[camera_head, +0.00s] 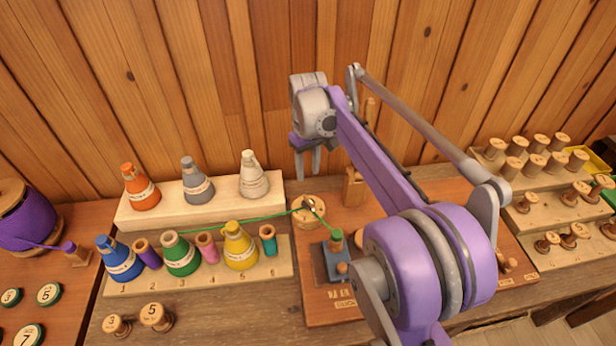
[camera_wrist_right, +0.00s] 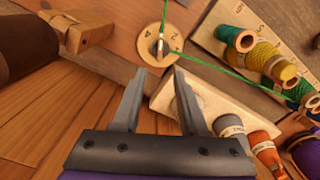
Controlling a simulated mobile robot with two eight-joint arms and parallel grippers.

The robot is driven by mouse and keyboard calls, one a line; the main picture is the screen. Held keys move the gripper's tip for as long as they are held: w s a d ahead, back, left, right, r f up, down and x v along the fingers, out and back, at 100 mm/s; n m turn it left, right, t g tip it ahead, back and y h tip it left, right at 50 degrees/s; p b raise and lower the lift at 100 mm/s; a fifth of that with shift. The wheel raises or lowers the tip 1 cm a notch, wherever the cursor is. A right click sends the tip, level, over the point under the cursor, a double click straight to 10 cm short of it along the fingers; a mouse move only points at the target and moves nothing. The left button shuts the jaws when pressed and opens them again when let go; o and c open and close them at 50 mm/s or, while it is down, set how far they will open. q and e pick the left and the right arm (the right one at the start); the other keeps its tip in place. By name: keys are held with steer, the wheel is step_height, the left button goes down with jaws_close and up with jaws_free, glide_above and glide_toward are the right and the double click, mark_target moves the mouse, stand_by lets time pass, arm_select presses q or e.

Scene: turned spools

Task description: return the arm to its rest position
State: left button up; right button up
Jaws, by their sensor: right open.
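My right arm (camera_head: 375,150) reaches in from the lower right over the workbench. Its right gripper (camera_head: 308,163) hangs in front of the plank wall, to the right of the white cone spool (camera_head: 253,176). In the right wrist view the two fingers (camera_wrist_right: 160,92) stand apart with nothing between them. Beyond their tips is a numbered round wooden disc (camera_wrist_right: 158,45) with a metal piece and green thread on it. The disc (camera_head: 306,210) shows below the gripper in the head view. My left gripper is in neither view.
A numbered rack (camera_head: 190,275) holds coloured spools; a raised step (camera_head: 205,205) behind holds cones. Green thread (camera_head: 270,217) runs to the disc and a blue block (camera_head: 338,262). A purple spool (camera_head: 28,215) stands left. Wooden spools (camera_head: 535,162) fill racks at right. The plank wall (camera_head: 220,70) is close behind.

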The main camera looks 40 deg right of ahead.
steer(key=shift+r, duration=0.1)
stand_by(0.5)
steer(key=s+a+f+t, duration=0.2)
steer(key=s+a+f, duration=0.2)
steer(key=s+a, duration=0.5)
steer(key=s+a+f+t, duration=0.3)
steer(key=s+a+f, duration=0.2)
steer(key=s+a, duration=0.4)
steer(key=shift+s+a+n+p, duration=0.25)
steer(key=shift+s+n+p, duration=0.15)
steer(key=shift+s, duration=0.15)
